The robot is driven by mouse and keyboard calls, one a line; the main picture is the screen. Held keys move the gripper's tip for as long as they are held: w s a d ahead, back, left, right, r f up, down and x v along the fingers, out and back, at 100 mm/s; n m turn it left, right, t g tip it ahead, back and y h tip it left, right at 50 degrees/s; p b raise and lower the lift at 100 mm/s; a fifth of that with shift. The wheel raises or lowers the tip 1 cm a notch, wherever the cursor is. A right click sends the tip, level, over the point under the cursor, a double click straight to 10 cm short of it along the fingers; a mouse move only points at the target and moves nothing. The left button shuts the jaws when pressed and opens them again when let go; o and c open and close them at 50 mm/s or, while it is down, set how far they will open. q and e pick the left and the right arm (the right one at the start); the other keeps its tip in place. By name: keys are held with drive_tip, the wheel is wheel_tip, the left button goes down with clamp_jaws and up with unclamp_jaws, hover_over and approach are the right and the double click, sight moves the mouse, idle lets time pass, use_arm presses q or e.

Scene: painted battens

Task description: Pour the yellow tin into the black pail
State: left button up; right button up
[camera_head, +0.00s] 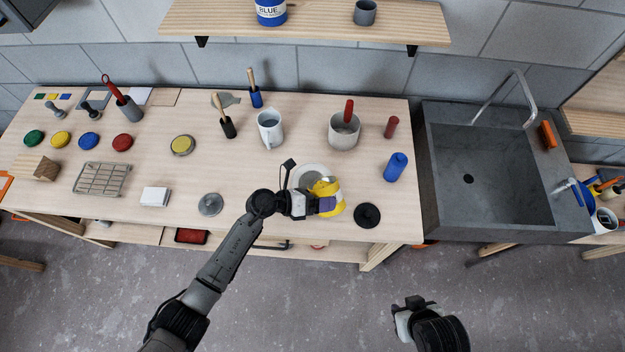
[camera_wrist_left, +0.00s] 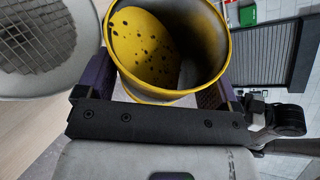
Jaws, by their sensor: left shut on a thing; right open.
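The yellow tin (camera_head: 337,211) is held by my left gripper (camera_head: 326,204) above the front part of the bench. In the left wrist view, the open tin (camera_wrist_left: 222,55) sits between the fingers, with speckled yellow contents lying towards one side. The tin looks tilted. A pale round vessel (camera_head: 303,171) is just behind the tin, partly hidden; in the wrist view it shows a mesh-like grey inside (camera_wrist_left: 35,35). My right gripper (camera_head: 413,304) is open and empty, over the floor.
A grey pot (camera_head: 344,134) with a red-handled tool and a white jug (camera_head: 270,130) stand further back. A grey lid (camera_head: 210,204) and a white block (camera_head: 155,196) lie to the left.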

use_arm(q)
drive_tip(key=shift+w, duration=0.1)
drive_tip(key=shift+f+n+h, duration=0.2)
drive_tip(key=shift+n+h, duration=0.1)
drive_tip(key=shift+n, duration=0.2)
idle(0.6)
drive_tip(key=shift+a+r+g, duration=0.1)
drive_tip(key=shift+r+g, duration=0.05)
drive_tip(key=shift+g, duration=0.15)
idle(0.3)
drive_tip(key=shift+w+r+n, duration=0.1)
drive_tip(key=shift+r+n, duration=0.05)
drive_tip(key=shift+n, duration=0.25)
idle(0.4)
drive_tip(key=shift+r, duration=0.15)
idle(0.6)
drive_tip(key=shift+n+h, duration=0.3)
drive_tip(key=shift+n, duration=0.2)
drive_tip(key=shift+w+a+f+n+g, duration=0.1)
drive_tip(key=shift+w+f+n+g, duration=0.1)
drive_tip(key=shift+f+n+g, duration=0.15)
idle(1.1)
drive_tip(key=shift+w+a+h+b, duration=0.1)
drive_tip(key=shift+w+h+b, duration=0.1)
drive_tip(key=shift+h+b, duration=0.1)
drive_tip(key=shift+w+a+r+n, duration=0.25)
drive_tip(key=shift+w+r+n, duration=0.05)
drive_tip(key=shift+w+n, duration=0.25)
idle(0.5)
